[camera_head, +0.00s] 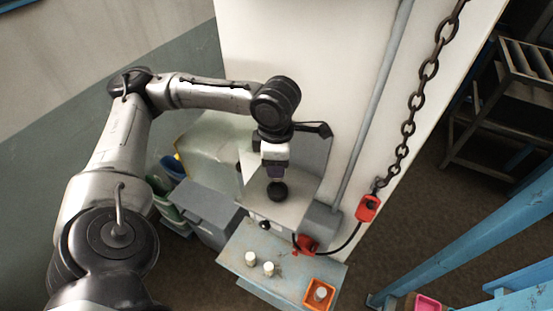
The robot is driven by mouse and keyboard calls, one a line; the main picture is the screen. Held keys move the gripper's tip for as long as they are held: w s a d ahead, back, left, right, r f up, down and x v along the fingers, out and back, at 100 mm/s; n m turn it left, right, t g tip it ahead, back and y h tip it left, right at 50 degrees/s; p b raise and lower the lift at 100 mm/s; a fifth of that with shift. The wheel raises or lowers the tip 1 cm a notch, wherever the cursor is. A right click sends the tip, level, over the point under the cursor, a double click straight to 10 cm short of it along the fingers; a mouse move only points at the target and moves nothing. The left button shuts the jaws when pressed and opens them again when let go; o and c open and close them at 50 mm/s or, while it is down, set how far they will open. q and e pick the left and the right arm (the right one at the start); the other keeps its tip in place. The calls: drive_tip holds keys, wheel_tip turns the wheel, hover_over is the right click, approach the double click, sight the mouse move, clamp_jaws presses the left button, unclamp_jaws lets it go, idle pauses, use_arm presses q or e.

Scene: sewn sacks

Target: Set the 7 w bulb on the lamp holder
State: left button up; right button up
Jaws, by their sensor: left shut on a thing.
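My left gripper (277,172) points down in the middle of the view, over the pale ledge by the wall. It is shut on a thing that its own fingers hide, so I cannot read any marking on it. A round black piece (278,191), which looks like the lamp holder, shows right under the fingertips. I cannot tell whether the held thing touches it. Two small white bulb-like pieces, a left one (250,258) and a right one (268,269), stand on the blue-grey table (233,256). Another white piece (320,294) sits in the orange tray (308,302). My right gripper is out of view.
A grey box (200,204) stands left of the ledge. A red plug-like part (307,244) with a black cable lies at the table's back edge. A hanging chain (409,128) and a grey pipe (376,95) run down on the right. The table's middle is bare.

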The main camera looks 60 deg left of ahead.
use_arm(q)
drive_tip(key=shift+f, duration=2.85)
drive_tip(key=shift+f, duration=0.65)
drive_tip(key=o, duration=0.6)
drive_tip(key=shift+o, duration=0.2)
drive_tip(key=shift+r, duration=0.2)
